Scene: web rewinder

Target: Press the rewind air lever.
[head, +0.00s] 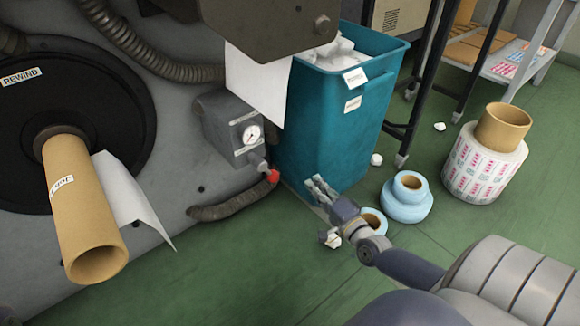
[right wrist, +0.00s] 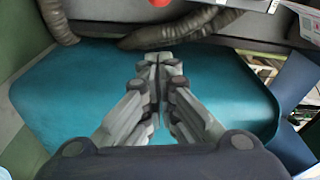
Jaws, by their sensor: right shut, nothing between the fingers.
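The rewind air lever is the small lever with a red knob (head: 272,176) under a grey air box (head: 232,130) with a round gauge, on the machine's side. The red knob also shows at the top edge of the right wrist view (right wrist: 160,2). My right gripper (head: 318,185) is shut and empty, to the right of the knob and slightly lower in the head view, apart from it. In the right wrist view its closed fingers (right wrist: 160,62) point toward the hose and machine side. My left gripper is not in view.
A teal waste bin (head: 325,130) stands right beside the lever. A cardboard core (head: 85,215) with a loose paper tail juts out at left. A corrugated hose (head: 228,205) runs below the lever. Blue rolls (head: 405,205) and a printed roll (head: 482,170) stand on the green floor.

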